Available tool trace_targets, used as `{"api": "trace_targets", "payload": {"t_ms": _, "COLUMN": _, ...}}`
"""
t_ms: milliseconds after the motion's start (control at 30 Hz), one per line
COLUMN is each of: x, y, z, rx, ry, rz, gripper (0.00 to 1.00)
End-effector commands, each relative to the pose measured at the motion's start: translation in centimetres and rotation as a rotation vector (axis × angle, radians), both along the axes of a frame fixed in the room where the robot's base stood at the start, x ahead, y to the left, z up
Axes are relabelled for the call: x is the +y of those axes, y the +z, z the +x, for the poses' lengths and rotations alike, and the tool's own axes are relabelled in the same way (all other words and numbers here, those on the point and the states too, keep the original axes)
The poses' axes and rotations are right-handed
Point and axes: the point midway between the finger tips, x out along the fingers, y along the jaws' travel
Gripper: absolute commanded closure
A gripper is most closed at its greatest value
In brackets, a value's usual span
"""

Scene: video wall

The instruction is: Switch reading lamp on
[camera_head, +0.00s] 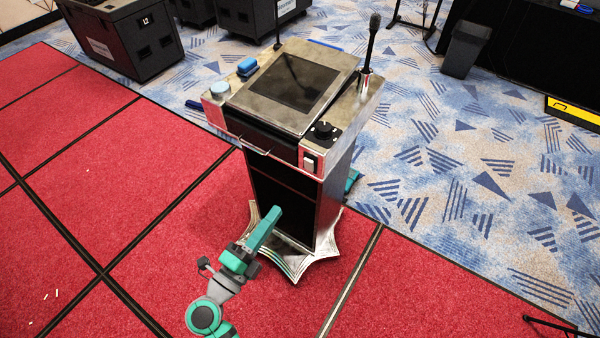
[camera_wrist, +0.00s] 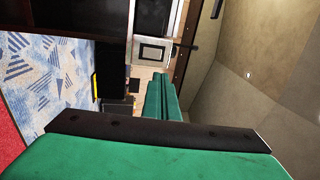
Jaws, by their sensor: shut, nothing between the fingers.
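A metal-topped lectern (camera_head: 352,122) with dark side panels stands upright on the floor. A black knob (camera_head: 322,130) sits on top, just above the switch. A dark stalk with a thick head (camera_head: 372,38) rises at the back right; I cannot tell whether it is the lamp or a microphone. My green gripper (camera_head: 275,214) is shut and empty, in front of the lectern, below the switch and apart from it.
Black cases (camera_head: 122,40) stand at the back left, a dark bin (camera_head: 465,50) at the back right. Red flooring (camera_head: 130,150) around my arm is mostly clear.

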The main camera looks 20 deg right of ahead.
Motion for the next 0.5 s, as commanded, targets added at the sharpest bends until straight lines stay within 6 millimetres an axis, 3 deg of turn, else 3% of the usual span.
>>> {"api": "trace_targets", "payload": {"t_ms": 133, "x": 0.23, "y": -0.26, "z": 0.89, "rx": 0.001, "ry": -0.002, "rz": 0.037, "gripper": 1.0}}
{"api": "trace_targets", "payload": {"t_ms": 500, "x": 0.16, "y": -0.28, "z": 0.98, "rx": 0.001, "ry": -0.002, "rz": 0.04, "gripper": 1.0}}
